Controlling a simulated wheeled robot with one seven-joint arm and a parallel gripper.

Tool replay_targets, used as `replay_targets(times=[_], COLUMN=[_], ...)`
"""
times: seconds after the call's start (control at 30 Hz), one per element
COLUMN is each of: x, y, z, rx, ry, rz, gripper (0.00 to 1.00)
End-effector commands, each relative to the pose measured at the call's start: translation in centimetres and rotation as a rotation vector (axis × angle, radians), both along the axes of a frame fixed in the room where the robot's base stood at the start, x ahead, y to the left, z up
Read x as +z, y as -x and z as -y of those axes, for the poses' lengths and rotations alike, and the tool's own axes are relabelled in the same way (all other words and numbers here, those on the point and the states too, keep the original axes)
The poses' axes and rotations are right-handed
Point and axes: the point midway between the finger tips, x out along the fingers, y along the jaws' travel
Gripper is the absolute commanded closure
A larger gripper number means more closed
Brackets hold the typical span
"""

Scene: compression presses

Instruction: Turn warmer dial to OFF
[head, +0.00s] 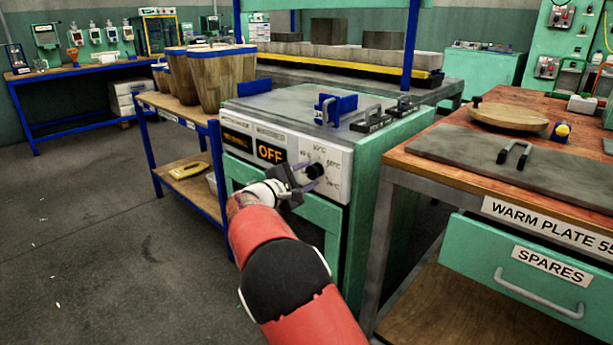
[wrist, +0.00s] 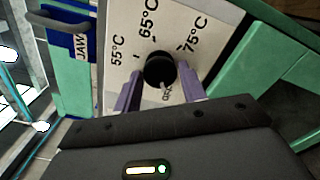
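The warmer (head: 345,140) is a green cabinet with a pale front panel. Its dial (head: 315,170) is a small round black knob on that panel. In the wrist view the dial (wrist: 160,69) has 55°C, 65°C and 75°C printed around it. A small marking below the knob is too blurred to read. The black display (head: 270,151) left of the dial reads OFF in orange. My gripper (head: 307,184) faces the panel at the dial. In the wrist view my gripper's (wrist: 159,86) two purple fingers stand apart, one each side of the knob, with small gaps.
Black handles and a blue bracket (head: 338,106) stand on the warmer's top. A wooden bench (head: 500,150) with a metal plate and a SPARES drawer (head: 545,270) is close on the right. A blue-framed cart (head: 185,130) with wooden vessels stands left. The floor at left is clear.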

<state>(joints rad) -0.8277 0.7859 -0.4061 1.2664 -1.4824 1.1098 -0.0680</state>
Motion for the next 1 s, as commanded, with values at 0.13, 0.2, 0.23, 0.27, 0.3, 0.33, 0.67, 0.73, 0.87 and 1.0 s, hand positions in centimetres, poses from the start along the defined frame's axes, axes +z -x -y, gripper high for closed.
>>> replay_targets(times=[0.13, 0.2, 0.23, 0.27, 0.3, 0.33, 0.67, 0.73, 0.87, 1.0], x=[0.0, 0.0, 0.0, 0.0, 0.0, 0.0, -0.1, 0.0, 0.0, 0.0], y=[0.0, 0.0, 0.0, 0.0, 0.0, 0.0, 2.8, 3.8, 5.3, 6.1], z=[0.0, 0.0, 0.0, 0.0, 0.0, 0.1, -2.3, -3.0, -4.1, -4.8], rx=[0.000, -0.001, -0.001, -0.001, -0.001, -0.002, 0.003, 0.002, 0.001, 0.000], ry=[0.000, 0.000, 0.000, 0.000, 0.000, -0.001, -0.002, -0.002, -0.002, -0.001], rz=[0.000, 0.001, 0.001, 0.001, 0.001, 0.002, 0.001, 0.001, 0.001, 0.001], gripper=[0.41, 0.41, 0.41, 0.41, 0.41, 0.41, 0.41, 0.41, 0.41, 0.41])
